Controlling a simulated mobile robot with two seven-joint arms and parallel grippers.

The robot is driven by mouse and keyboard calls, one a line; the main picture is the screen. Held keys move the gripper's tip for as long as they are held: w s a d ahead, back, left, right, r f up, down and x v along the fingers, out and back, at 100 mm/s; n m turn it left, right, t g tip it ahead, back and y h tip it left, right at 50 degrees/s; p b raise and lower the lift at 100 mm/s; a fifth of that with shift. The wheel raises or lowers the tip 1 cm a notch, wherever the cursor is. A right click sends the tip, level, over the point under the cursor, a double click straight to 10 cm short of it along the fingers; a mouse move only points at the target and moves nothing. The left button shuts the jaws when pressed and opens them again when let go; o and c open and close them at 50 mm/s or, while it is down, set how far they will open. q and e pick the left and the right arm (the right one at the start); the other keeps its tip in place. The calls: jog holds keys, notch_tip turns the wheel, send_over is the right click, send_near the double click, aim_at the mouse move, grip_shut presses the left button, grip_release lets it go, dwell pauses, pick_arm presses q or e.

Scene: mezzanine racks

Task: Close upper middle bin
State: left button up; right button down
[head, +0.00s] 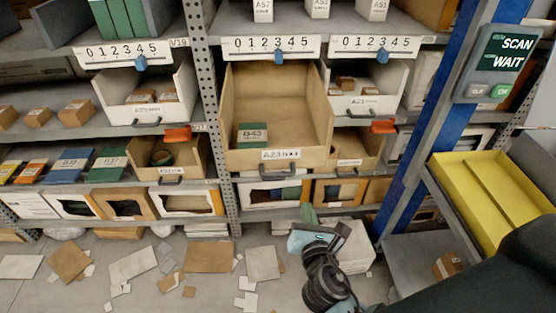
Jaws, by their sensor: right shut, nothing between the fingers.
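The upper middle bin (234,115) is a tan, open-topped box with an "A23" label on its front. It sticks well out of the rack toward me, past the shelf edge. A dark handle (283,172) is below the label. A green box (252,135) lies inside the bin at its front left. My right gripper (294,240) is shut and empty. It is low in front of the rack, below and a little right of the bin's front, apart from the handle in the picture. My left gripper is out of view.
White bins stand to the left (185,85) and right (395,85). Smaller tan bins sit below. A blue post (425,110) with a scan screen (507,55) and a yellow tray (480,190) are at right. Cardboard scraps (208,257) litter the floor.

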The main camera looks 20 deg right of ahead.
notch_tip(320, 180, up, 3)
jog(key=w+a+n+t, duration=0.1)
jog(key=w+n, duration=0.1)
jog(key=n, duration=0.1)
send_near(293, 148)
jog(key=shift+h, duration=0.3)
jog(key=x, duration=0.6)
jog(key=shift+a+f, duration=0.1)
jog(key=shift+a, duration=0.05)
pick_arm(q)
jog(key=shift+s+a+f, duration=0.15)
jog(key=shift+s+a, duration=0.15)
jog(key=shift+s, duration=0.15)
pick_arm(e)
jog(key=shift+w, duration=0.4)
